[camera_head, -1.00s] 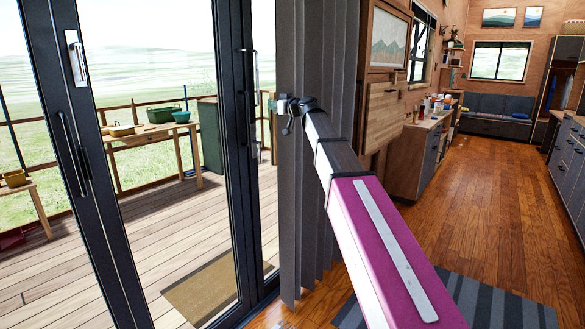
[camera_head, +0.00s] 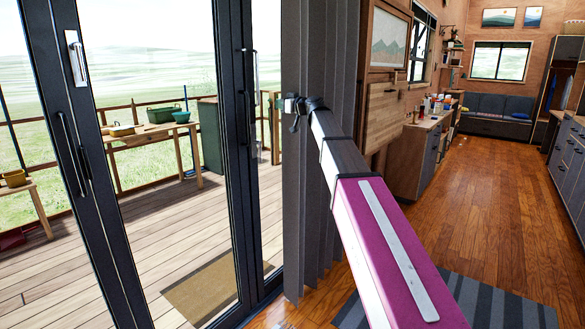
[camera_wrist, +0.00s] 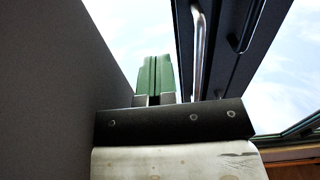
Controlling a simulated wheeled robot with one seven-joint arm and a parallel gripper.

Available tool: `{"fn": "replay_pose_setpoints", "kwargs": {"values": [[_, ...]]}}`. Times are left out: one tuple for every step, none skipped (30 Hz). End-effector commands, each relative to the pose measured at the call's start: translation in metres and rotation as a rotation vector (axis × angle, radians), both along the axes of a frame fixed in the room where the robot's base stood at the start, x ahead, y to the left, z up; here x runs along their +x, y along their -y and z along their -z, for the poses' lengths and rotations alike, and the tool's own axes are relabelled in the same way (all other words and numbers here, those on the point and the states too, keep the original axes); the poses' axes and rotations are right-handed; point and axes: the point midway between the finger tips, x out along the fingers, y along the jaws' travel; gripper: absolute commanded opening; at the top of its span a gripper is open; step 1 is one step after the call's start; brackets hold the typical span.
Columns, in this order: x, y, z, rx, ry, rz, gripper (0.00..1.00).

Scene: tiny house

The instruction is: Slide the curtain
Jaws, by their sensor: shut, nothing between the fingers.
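The grey pleated curtain (camera_head: 322,60) hangs bunched at the right side of the glass door (camera_head: 170,180). My gripper (camera_head: 280,104) is at the curtain's left edge, its green fingertips reaching past that edge toward the door. In the wrist view the green fingers (camera_wrist: 154,76) are together with nothing between them. A flat grey curtain surface (camera_wrist: 45,95) fills the left of that view, close beside the fingers. I cannot tell whether they touch it. My arm hides part of the curtain's lower right.
The black door frame with its handle (camera_head: 75,58) stands left of my gripper. A wooden deck with a table (camera_head: 150,130) lies beyond the glass. A kitchen counter (camera_head: 425,150) stands right of the curtain. A striped rug (camera_head: 490,305) lies on the floor. The wooden floor to the right is open.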

Motion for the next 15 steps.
{"fn": "replay_pose_setpoints", "kwargs": {"values": [[0.003,0.002,0.000,0.000,0.000,0.001,0.00],[0.004,0.002,0.000,0.000,0.000,0.001,0.00],[0.005,0.003,0.000,0.000,0.000,0.001,0.00],[0.006,0.004,0.000,0.000,0.000,0.001,0.00],[0.007,0.005,0.000,0.000,0.000,0.001,0.00],[0.008,0.006,0.000,0.000,0.000,0.001,0.00],[0.009,0.007,0.000,0.000,0.000,0.001,0.00],[0.010,0.007,0.000,0.000,0.000,0.001,0.00],[0.012,0.008,0.000,0.000,0.000,0.001,0.00],[0.013,0.009,0.000,0.001,-0.001,0.001,0.00],[0.014,0.010,0.000,0.001,-0.001,0.001,0.00],[0.015,0.011,0.000,0.001,0.000,0.001,0.00],[0.016,0.012,0.000,0.001,0.000,0.001,0.00],[0.017,0.012,0.000,0.001,0.000,0.001,0.00],[0.018,0.013,0.000,0.001,0.000,0.001,0.00]]}}
